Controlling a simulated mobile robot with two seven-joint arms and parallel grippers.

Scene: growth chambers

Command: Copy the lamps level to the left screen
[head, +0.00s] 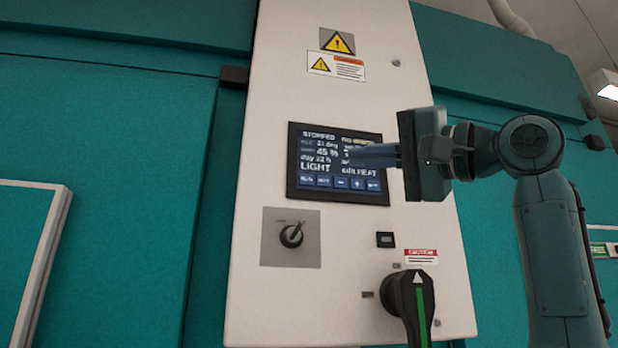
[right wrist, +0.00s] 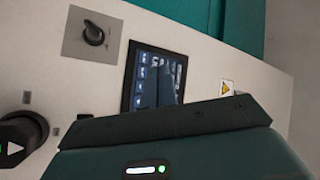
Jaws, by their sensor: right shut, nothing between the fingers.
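A dark-framed screen (head: 320,181) is set in a pale control panel. Its lines include "STOPPED", values in deg, % and h, and a larger "LIGHT"; a row of blue buttons runs along its bottom. Text at its right is partly covered or too small to read surely. My right gripper (head: 352,156) is shut and empty, its fingertips in front of the screen's middle right; I cannot tell whether they touch it. The screen also shows in the right wrist view (right wrist: 140,60), partly hidden by my gripper's body. My left gripper is not in view.
Below the screen are a rotary key switch (head: 291,235), a small black square fitting (head: 385,240) and a large black handle with a green stripe (head: 413,305). Warning labels (head: 337,41) sit above. Teal walls (head: 110,130) flank the panel.

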